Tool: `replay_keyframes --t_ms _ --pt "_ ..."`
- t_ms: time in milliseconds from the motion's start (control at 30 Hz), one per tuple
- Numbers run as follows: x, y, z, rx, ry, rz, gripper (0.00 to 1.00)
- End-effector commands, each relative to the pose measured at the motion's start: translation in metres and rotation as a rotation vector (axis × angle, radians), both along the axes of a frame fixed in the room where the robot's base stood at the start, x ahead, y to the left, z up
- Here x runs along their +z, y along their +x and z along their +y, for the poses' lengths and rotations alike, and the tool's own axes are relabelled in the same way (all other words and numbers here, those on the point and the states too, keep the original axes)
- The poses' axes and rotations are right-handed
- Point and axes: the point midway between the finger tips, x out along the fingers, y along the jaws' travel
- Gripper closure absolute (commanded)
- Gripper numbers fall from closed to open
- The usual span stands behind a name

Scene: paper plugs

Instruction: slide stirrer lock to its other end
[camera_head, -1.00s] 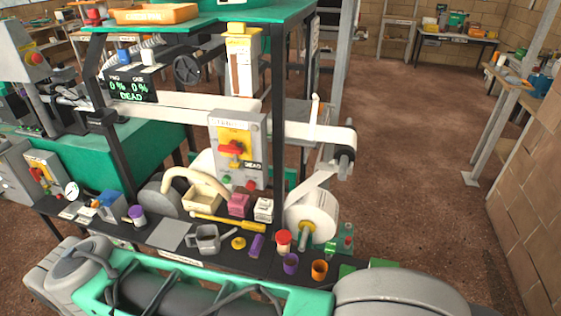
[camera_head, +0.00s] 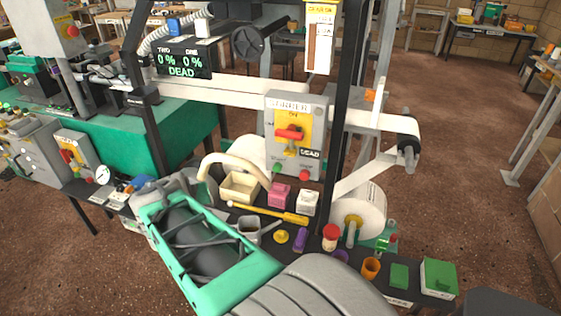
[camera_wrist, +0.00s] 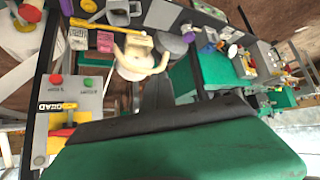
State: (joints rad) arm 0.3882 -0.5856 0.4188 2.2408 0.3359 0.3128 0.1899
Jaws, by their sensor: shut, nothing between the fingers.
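A grey switch panel (camera_head: 313,112) stands behind the bench shelf, with a red handle (camera_head: 289,133) on a yellow plate and a DEAD label. Its top label is too blurred to read surely. I cannot tell which part is the stirrer lock. The panel (camera_wrist: 88,97) also shows upside down at the left of the wrist view. My gripper (camera_wrist: 158,92) is dark, shut and empty in the wrist view, apart from the panel and shelf items. In the head view my green and grey arm crosses the lower middle, and my gripper cannot be made out.
The shelf holds a cream box (camera_head: 240,187), a pink block (camera_head: 279,194), a yellow rod (camera_head: 268,212), a grey mug (camera_head: 249,228) and several cups. A white paper roll (camera_head: 358,212) and black uprights stand nearby. Open brown floor (camera_head: 470,120) lies at the right.

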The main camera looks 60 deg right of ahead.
Motion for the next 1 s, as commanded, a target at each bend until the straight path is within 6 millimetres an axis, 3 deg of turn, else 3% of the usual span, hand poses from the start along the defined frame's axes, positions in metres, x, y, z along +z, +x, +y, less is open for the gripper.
replay_keyframes --t_ms 33,100,200,233,300,367,800,1000 --pt "-0.022 -0.019 -0.06 -0.155 -0.079 -0.064 1.0" --pt "-0.019 -0.054 -0.129 -0.335 -0.211 -0.15 1.0" --pt "-0.009 -0.103 -0.191 -0.501 -0.373 -0.224 1.0" --pt "-0.005 -0.114 -0.201 -0.53 -0.408 -0.237 1.0" --pt "0.001 -0.13 -0.216 -0.57 -0.462 -0.253 1.0" --pt "0.005 -0.134 -0.223 -0.581 -0.481 -0.261 1.0" --pt "-0.013 -0.121 -0.297 -0.576 -0.477 -0.259 1.0" --pt "-0.017 -0.118 -0.313 -0.574 -0.477 -0.26 1.0"
